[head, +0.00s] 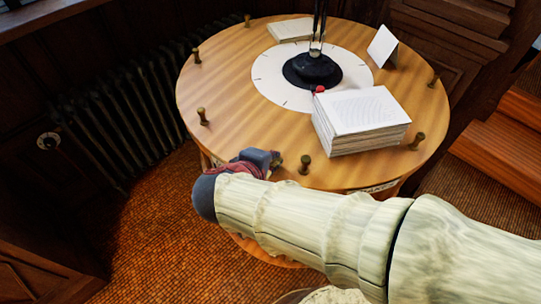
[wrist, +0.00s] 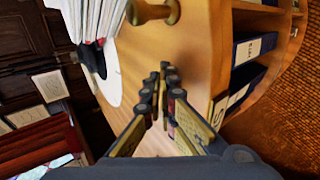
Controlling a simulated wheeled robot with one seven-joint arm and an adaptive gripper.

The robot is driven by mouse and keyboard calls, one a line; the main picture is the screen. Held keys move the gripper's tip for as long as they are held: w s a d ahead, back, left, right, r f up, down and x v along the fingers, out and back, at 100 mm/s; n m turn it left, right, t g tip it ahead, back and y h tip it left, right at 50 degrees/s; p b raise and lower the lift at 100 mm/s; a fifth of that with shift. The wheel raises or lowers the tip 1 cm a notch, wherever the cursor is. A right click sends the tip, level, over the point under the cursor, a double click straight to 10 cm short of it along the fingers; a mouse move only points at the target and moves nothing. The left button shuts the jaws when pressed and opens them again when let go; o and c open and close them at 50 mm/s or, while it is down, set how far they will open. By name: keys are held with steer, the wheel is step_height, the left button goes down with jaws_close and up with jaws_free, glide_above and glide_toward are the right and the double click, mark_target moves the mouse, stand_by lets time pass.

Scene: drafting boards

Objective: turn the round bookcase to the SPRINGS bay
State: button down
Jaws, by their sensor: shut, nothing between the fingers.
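The round bookcase (head: 235,95) fills the middle of the head view, with a light wooden top and several brass pegs standing around its rim. One peg (head: 305,165) is just right of my gripper (head: 277,159), which is at the near edge. A white dial (head: 268,88) with tick marks surrounds a black lamp base, with a red marker (head: 320,89) at its near side. In the wrist view my gripper (wrist: 164,72) is shut and empty in front of the wood, below a peg (wrist: 153,12). Side bays hold dark binders (wrist: 252,47); I cannot read a bay name.
A radiator (head: 125,115) stands left, wooden steps (head: 505,140) right. My arm hides much of the bookcase's near side.

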steer(key=shift+n+y, duration=0.4)
steer(key=shift+s+d, duration=0.2)
steer(key=shift+d, duration=0.75)
steer(key=shift+s+d, duration=0.2)
steer(key=shift+d, duration=0.75)
steer(key=shift+s+d, duration=0.2)
steer(key=shift+d, duration=0.85)
